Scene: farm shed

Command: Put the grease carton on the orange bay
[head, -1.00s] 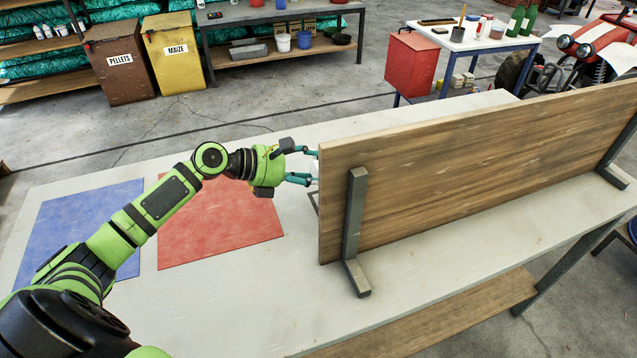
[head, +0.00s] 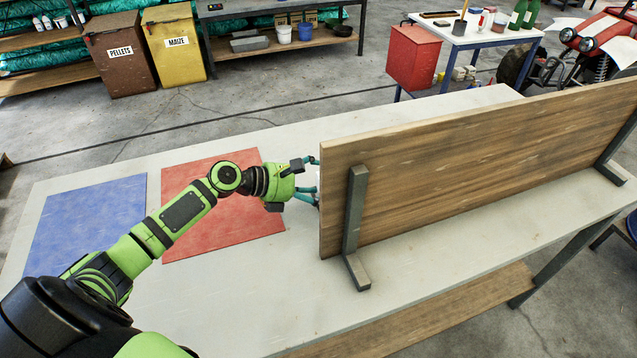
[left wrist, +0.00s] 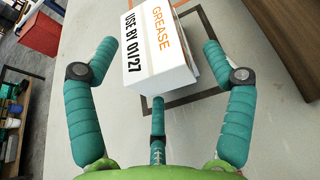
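The grease carton (left wrist: 160,55) is a white box with orange "GREASE" and black "USE BY 01/27" lettering. In the left wrist view it stands between the spread fingers of my left gripper (left wrist: 158,70), with gaps at both sides. In the head view my left gripper (head: 313,181) is at the left end of the wooden board, which hides most of the carton. An orange-red mat (head: 205,240), which looks like the orange bay, lies bare on the table under my left arm. My right gripper is not in view.
A blue mat (head: 85,225) lies left of the orange-red one. The upright wooden board (head: 470,165) on dark feet (head: 357,272) stands along the table (head: 260,315), close to my gripper. A dark square outline (left wrist: 205,95) lies by the carton.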

